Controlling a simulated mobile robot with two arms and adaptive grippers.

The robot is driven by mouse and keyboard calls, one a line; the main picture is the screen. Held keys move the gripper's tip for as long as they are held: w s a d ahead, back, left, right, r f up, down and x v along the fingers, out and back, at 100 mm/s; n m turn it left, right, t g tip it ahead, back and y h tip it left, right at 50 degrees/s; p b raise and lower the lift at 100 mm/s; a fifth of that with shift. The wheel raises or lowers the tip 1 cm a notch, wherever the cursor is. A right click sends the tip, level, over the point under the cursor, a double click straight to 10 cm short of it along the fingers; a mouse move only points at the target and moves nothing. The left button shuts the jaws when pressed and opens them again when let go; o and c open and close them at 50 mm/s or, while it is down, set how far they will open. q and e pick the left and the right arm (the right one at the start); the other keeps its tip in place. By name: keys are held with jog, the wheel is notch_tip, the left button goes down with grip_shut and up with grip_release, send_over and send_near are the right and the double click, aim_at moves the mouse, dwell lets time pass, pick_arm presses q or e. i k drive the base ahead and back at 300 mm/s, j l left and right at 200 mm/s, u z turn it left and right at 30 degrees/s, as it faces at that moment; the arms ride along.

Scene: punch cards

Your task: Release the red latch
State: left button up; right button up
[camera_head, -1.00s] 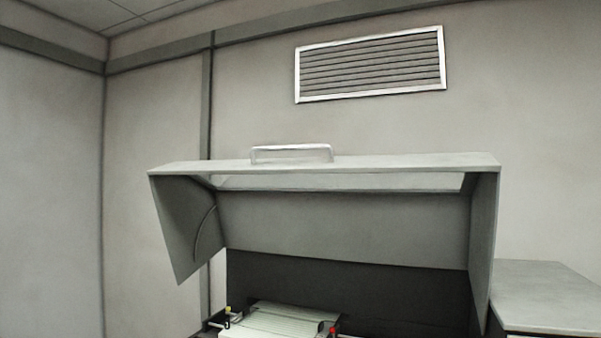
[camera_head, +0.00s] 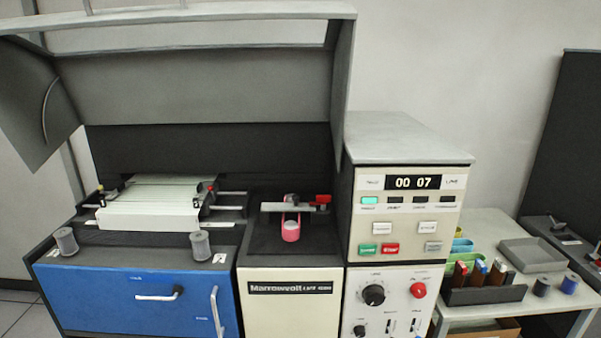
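A red block-shaped piece (camera_head: 323,199) sits at the right end of a grey bar over the dark recess in the middle of the machine. A pink ring-like part (camera_head: 291,231) hangs below that bar. A small red-tipped lever (camera_head: 211,188) stands at the right of a stack of pale cards (camera_head: 150,214), and a yellow-tipped lever (camera_head: 101,187) stands at its left. Which red piece is the latch, I cannot tell for certain. Neither of my grippers is in view.
A raised grey hood (camera_head: 200,90) overhangs the card area. A blue front panel (camera_head: 140,300) has handles. A control console (camera_head: 410,215) reads 00 07. A side table (camera_head: 490,225) at right holds trays and small items. A grey spool (camera_head: 200,246) stands at the front edge.

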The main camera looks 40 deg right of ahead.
aim_at(321, 200)
jog(key=i+j, duration=0.2)
jog(key=i, duration=0.2)
jog(key=i+j, duration=0.25)
jog(key=i, duration=0.15)
jog(key=i+j, duration=0.2)
jog(key=i, duration=0.25)
jog(key=z, duration=2.8)
